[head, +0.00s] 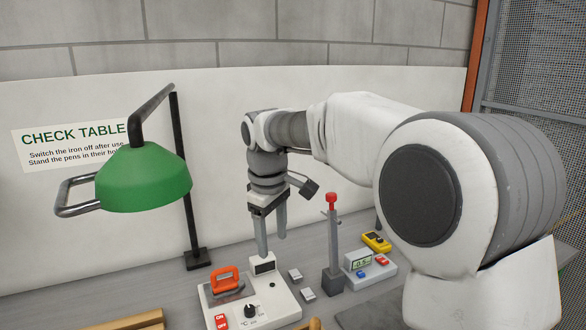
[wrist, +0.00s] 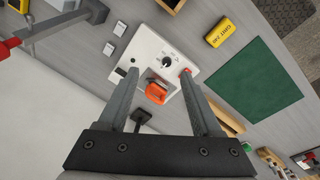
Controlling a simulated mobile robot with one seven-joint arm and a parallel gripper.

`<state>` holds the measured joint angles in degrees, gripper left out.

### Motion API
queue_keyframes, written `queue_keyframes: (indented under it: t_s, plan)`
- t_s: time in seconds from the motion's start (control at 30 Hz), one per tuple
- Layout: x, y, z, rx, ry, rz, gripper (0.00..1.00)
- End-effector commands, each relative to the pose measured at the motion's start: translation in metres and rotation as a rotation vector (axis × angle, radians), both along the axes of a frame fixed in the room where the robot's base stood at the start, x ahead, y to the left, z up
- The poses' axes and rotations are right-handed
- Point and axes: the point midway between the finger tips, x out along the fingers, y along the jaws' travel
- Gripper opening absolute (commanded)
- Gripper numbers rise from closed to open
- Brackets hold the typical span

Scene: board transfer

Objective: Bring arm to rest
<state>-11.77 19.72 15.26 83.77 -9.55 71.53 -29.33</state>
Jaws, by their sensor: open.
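My gripper (head: 272,244) is open, with nothing between its fingers, and points down over the back of the white iron station in the head view. Its two fingers also show in the wrist view (wrist: 160,73), apart. The white iron station (head: 278,303) carries an orange-handled iron (head: 225,280), a black dial and red switches. In the wrist view the orange iron (wrist: 157,92) appears between the fingers, beyond them. My arm reaches in from the right, bent down at the wrist. I cannot tell the exact gap between fingertips and station.
A post with a red knob (head: 331,199) stands right of the gripper. A green lamp (head: 144,179) hangs at left. A meter (head: 368,270) and a yellow device (head: 376,241) lie to the right. A green mat (wrist: 252,80) lies clear on the table.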

Motion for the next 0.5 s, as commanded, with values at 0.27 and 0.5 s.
queue_keyframes:
  t_s: [0.27, 0.5]
  plan:
    - [-0.051, -0.058, 0.033, 0.023, -0.093, -0.211, 0.66]
    - [-0.101, -0.103, 0.045, 0.067, -0.167, -0.403, 0.66]
